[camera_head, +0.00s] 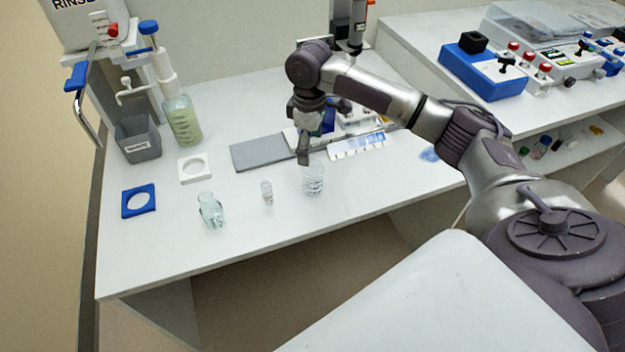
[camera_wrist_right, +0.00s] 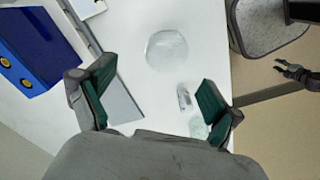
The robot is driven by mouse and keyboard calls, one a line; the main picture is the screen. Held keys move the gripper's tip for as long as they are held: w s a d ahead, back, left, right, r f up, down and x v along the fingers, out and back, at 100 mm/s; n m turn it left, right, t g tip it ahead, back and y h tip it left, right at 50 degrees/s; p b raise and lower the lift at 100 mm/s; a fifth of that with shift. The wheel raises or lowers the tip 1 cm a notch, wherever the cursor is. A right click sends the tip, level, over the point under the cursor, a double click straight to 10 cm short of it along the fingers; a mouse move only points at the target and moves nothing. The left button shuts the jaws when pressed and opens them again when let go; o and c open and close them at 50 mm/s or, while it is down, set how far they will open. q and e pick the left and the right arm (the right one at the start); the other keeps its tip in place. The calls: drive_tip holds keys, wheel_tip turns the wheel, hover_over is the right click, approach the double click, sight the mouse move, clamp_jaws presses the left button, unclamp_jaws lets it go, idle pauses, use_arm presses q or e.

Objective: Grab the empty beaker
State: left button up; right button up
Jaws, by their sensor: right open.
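The empty beaker (camera_head: 313,181) is clear glass and stands upright on the white bench in the head view. In the right wrist view the beaker (camera_wrist_right: 166,50) shows as a pale round shape beyond the fingers. My right gripper (camera_head: 304,150) points down just above and behind the beaker, apart from it. In the wrist view my right gripper (camera_wrist_right: 155,85) is open, with nothing between its green-padded fingers.
A grey flat plate (camera_head: 258,153) and a white strip (camera_head: 358,146) lie behind. The bench front (camera_head: 300,222) is clear.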

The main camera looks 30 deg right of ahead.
sight(313, 173)
drive_tip(key=shift+s+f+p, duration=0.1)
drive_tip(key=shift+s+f, duration=0.1)
drive_tip(key=shift+f, duration=1.3)
drive_tip(key=shift+s+f+p, duration=0.1)
drive_tip(key=shift+s+f, duration=0.05)
drive_tip(key=shift+f, duration=1.3)
drive_tip(key=shift+s+f+p, duration=0.1)
drive_tip(key=shift+s+f, duration=0.1)
drive_tip(key=shift+f, duration=1.3)
drive_tip(key=c, duration=1)
